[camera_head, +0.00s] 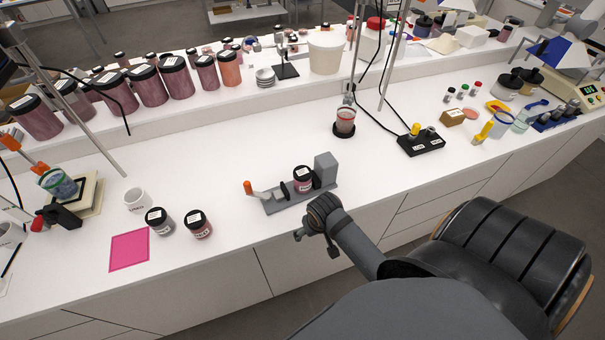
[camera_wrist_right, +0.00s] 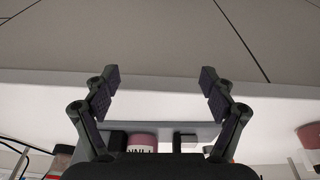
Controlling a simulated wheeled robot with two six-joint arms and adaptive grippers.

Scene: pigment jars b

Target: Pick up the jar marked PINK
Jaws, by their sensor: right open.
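A jar (camera_head: 303,178) with a black lid and a dark pink body stands on a grey clamp-like holder (camera_head: 284,201) against its upright block. In the right wrist view this jar (camera_wrist_right: 142,141) shows a pale label with upside-down letters, partly hidden by my gripper body. I cannot read the whole word. Two more black-lidded jars, a greyish one (camera_head: 160,222) and a dark red one (camera_head: 199,225), stand to the left; their labels are too small to read. My right gripper (camera_head: 314,222) is at the bench's front edge, just in front of the holder, open and empty (camera_wrist_right: 160,76). My left gripper is out of view.
A pink square (camera_head: 129,251) lies at the bench's front left, near a white mug (camera_head: 136,200).

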